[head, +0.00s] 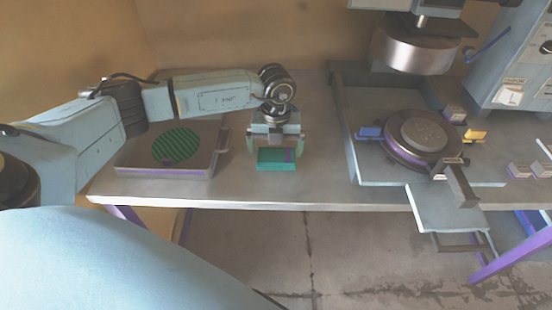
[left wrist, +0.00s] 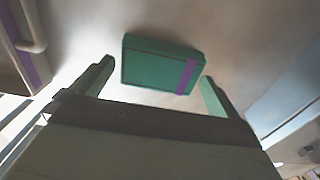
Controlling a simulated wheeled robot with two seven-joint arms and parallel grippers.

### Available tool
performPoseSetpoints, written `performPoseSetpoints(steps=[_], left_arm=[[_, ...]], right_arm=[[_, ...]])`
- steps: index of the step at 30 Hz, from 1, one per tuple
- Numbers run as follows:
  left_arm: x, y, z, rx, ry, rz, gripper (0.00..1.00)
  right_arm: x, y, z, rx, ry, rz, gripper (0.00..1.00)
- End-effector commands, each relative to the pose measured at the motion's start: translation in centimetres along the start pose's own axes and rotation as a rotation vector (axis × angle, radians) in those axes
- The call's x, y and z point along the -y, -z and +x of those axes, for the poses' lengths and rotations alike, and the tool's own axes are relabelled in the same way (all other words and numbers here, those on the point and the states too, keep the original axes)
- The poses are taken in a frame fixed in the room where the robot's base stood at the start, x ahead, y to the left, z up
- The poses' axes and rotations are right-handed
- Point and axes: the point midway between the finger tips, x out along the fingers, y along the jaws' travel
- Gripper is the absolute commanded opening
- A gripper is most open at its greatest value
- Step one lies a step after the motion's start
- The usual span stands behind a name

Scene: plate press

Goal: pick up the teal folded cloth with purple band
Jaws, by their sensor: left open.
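The teal folded cloth with a purple band (head: 272,159) lies on the workbench, near its front edge. My left gripper (head: 275,150) points down over it, with its fingers at the cloth's left and right sides. In the left wrist view the cloth (left wrist: 158,66) lies ahead of the open fingers (left wrist: 155,92), a little beyond their tips, with the purple band toward the right finger. The jaws hold nothing. My right gripper is in neither view.
A tray (head: 165,171) with a green striped disc (head: 176,146) stands left of the cloth. The press (head: 423,136) with its metal upper head (head: 415,48) stands to the right. Bare workbench (head: 320,170) lies between the cloth and the press.

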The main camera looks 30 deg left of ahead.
Motion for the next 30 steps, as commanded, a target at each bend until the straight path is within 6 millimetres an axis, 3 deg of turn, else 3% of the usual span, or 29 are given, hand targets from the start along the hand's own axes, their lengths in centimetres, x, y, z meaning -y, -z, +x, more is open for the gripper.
performPoseSetpoints(steps=[3,10,16,23,26,30], left_arm=[[0.0,0.1,1.0,-0.001,0.000,0.000,1.00],[0.0,0.0,1.1,0.000,0.000,0.001,1.00],[0.0,0.0,1.0,0.000,0.001,0.001,0.74],[0.0,0.0,0.9,0.001,0.001,0.001,0.72],[0.1,-0.1,0.1,0.002,0.003,0.001,0.72],[0.0,-0.1,-2.4,0.004,0.002,0.002,0.72]], right_arm=[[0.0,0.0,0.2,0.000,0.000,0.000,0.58],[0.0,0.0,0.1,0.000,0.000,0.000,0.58],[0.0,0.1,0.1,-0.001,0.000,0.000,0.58],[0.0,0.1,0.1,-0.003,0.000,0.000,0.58],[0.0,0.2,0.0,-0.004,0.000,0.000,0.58],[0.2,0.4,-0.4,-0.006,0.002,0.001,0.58]])
